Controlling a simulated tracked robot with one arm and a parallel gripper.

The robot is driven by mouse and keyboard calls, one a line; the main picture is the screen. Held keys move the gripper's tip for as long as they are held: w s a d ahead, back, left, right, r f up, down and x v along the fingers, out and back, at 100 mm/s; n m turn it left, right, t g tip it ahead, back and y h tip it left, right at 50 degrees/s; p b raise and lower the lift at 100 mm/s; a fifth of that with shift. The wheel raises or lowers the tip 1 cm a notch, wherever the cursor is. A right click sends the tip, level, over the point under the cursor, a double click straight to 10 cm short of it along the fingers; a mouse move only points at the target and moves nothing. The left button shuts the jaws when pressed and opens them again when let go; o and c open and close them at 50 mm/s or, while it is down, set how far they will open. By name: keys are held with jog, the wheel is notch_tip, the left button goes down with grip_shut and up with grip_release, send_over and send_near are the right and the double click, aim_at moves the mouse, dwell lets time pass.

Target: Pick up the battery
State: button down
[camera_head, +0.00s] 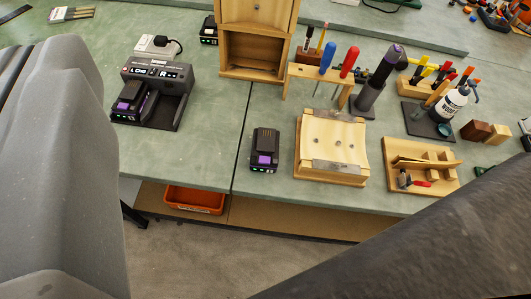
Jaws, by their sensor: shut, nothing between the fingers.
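A black battery with a purple label (264,148) lies on the green bench top near its front edge, just right of the dark seam and left of a wooden block with metal plates. A second black and purple battery (130,101) sits in the left slot of a grey charger (160,72) marked L and R. The charger's right slot looks empty. A third dark battery (209,31) lies farther back, beside the wooden cabinet. My gripper's fingertips do not show. Large grey and dark parts, seemingly mine, cover the left side and lower right corner.
The wooden block (331,145) stands close right of the nearest battery. A wooden tray (424,166), a tool rack (322,75) and a wooden cabinet (253,52) stand around it. An orange bin (194,200) sits on the lower shelf. Bench (215,120) is clear left of the nearest battery.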

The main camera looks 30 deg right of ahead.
jog(key=c, duration=1.5)
grip_release()
jog(key=shift+w+f, duration=0.2)
jog(key=shift+w, duration=0.1)
jog(key=o, duration=1.3)
jog(key=w+f+m+g+p, duration=0.1)
jog(key=w+f, duration=0.7)
jog(key=f, duration=0.1)
jog(key=shift+a+f, duration=0.25)
jog(key=shift+f, duration=0.05)
jog(key=m+g+h+p, duration=0.3)
jog(key=m+h, duration=0.2)
jog(key=h, duration=0.1)
send_near(265, 152)
jog(key=shift+b+x, duration=0.7)
jog(key=shift+x, duration=5.55)
